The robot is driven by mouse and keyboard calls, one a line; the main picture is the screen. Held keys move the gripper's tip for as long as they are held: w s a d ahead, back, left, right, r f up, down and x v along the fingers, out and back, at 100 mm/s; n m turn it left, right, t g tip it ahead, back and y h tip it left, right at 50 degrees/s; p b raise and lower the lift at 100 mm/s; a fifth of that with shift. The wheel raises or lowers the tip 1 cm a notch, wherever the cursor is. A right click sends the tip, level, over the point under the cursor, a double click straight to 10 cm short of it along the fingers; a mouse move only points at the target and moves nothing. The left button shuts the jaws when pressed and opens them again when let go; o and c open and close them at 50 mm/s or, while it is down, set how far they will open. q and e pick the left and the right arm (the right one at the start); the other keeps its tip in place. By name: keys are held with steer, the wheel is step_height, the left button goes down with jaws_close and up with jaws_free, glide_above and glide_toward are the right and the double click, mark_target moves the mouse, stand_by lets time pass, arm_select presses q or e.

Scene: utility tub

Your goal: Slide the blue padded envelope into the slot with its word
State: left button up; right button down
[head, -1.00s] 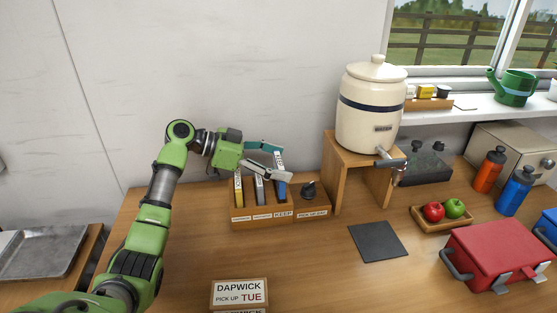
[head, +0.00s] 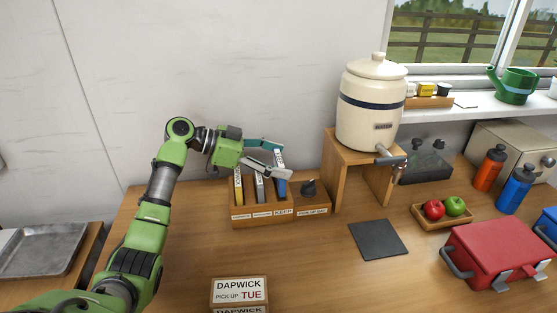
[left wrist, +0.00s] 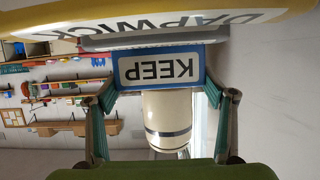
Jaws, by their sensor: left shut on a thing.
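The blue padded envelope (head: 281,187) stands on edge in the third slot from the left of the wooden rack (head: 262,222), behind the label KEEP (head: 283,212). My left gripper (head: 277,160) is shut on its upper part from the left. In the left wrist view the blue envelope (left wrist: 208,66) shows between my fingers (left wrist: 158,105), with the word KEEP upside down on its white label. My fingers hide part of the envelope in the head view. My right gripper is not in view.
A yellow envelope (head: 238,190) and a grey one (head: 259,188) stand in the slots to the left. A dark knobbed object (head: 308,188) sits in the right compartment, labelled PICK UP DAY. A water crock (head: 370,110) on a wooden stand (head: 345,165) rises just to the right.

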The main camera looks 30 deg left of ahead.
arm_select(q)
steer(key=shift+f+b, duration=0.4)
steer(key=shift+f+b, duration=0.8)
steer(key=shift+f, duration=0.2)
steer(key=shift+f+b, duration=0.75)
stand_by(0.8)
steer(key=o, duration=1.3)
steer(key=v, duration=1.2)
steer(key=shift+a, duration=0.1)
